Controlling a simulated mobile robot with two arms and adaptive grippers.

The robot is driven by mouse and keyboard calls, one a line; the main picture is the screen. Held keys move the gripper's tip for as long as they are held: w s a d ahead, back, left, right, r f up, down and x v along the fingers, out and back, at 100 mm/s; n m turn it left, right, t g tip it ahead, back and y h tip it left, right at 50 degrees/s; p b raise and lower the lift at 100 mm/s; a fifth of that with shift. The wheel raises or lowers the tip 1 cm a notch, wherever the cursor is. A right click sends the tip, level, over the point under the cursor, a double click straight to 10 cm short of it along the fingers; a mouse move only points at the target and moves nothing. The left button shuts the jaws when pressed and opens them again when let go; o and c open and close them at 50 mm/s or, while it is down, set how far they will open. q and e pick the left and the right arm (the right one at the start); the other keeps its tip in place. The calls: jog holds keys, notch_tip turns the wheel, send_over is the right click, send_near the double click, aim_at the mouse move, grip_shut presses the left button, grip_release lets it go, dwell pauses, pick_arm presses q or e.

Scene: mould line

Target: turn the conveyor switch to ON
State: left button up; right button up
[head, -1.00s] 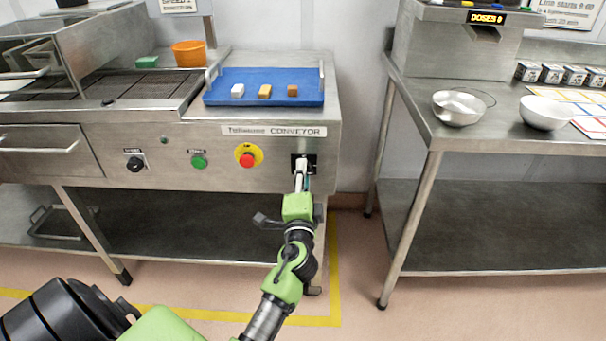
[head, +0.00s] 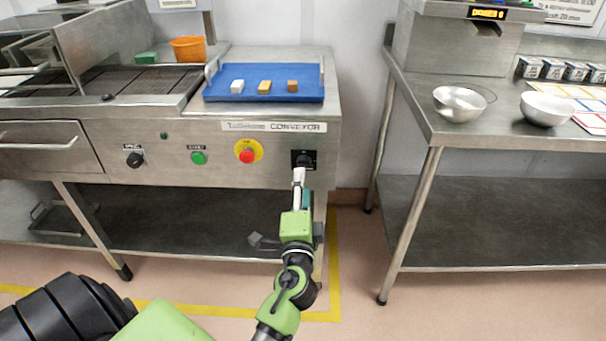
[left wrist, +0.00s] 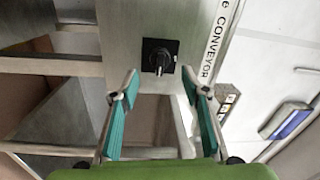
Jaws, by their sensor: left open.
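The conveyor switch (head: 304,158) is a black rotary knob on a black square plate, under the CONVEYOR label (head: 274,127) at the panel's right end. It also shows in the left wrist view (left wrist: 160,57), where its pale pointer mark is toward the bottom of the picture; the ON and OFF marks are unreadable. My left gripper (head: 299,174) is just below and in front of the switch. In the left wrist view its fingers (left wrist: 160,76) are spread and empty, with the knob between and beyond the tips, apparently clear of them. My right gripper is not in view.
The panel also has a red button on yellow (head: 247,152), a green button (head: 198,158) and a black knob (head: 134,159). A blue tray (head: 262,96) with three small blocks sits above. A steel table (head: 450,125) stands right, across a gap.

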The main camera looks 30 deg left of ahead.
pick_arm(q)
jog(key=v, duration=0.5)
jog(key=shift+s+d, duration=0.15)
jog(key=shift+s, duration=0.05)
